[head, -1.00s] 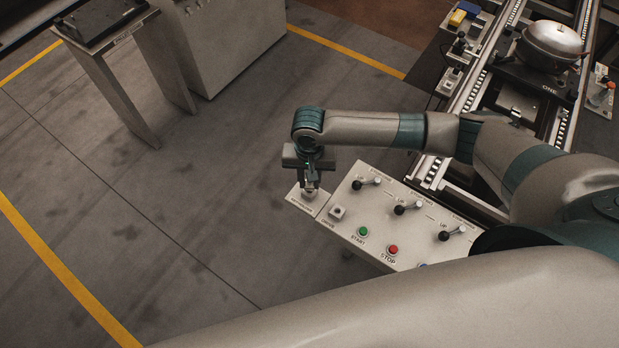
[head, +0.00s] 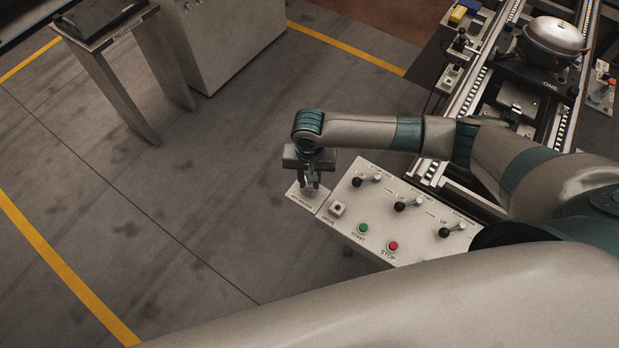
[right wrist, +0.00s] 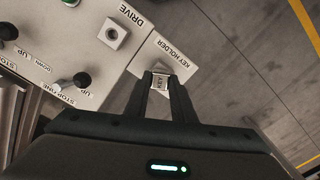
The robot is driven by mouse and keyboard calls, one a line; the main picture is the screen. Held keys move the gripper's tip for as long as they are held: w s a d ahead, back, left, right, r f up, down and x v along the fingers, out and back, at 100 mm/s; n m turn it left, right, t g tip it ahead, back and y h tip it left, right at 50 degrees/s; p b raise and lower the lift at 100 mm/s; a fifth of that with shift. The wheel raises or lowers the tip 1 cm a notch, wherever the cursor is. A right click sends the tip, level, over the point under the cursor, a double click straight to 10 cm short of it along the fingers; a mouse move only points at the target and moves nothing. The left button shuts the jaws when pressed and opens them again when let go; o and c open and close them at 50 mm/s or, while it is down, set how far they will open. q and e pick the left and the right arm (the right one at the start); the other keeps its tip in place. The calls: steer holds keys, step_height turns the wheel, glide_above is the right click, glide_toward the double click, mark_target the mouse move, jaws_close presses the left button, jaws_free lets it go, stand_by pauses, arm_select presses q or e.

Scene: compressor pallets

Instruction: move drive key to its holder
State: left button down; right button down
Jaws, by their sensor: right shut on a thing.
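My right gripper (head: 310,183) is over the key holder plate (head: 299,199) at the left end of the control panel. In the right wrist view the gripper (right wrist: 161,84) is shut on the drive key (right wrist: 161,81), a small pale block with dark lettering. The key holder (right wrist: 172,58) shows its label beyond the fingertips. The key's lower end is hidden, so I cannot tell whether it sits in the holder. The square DRIVE socket (head: 337,210) is beside the holder; it also shows in the right wrist view (right wrist: 112,33). My left gripper is not in view.
The control panel (head: 415,260) carries black-knobbed levers (head: 401,206), a green START button (head: 363,229) and a red STOP button (head: 393,245). A conveyor with a metal compressor (head: 553,43) stands at upper right.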

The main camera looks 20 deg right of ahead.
steer(key=shift+f, duration=0.25)
steer(key=c, duration=1.4)
jaws_free()
steer(key=shift+c, duration=0.2)
step_height(320, 180, up, 17)
steer(key=b, duration=0.4)
steer(key=shift+r, duration=0.2)
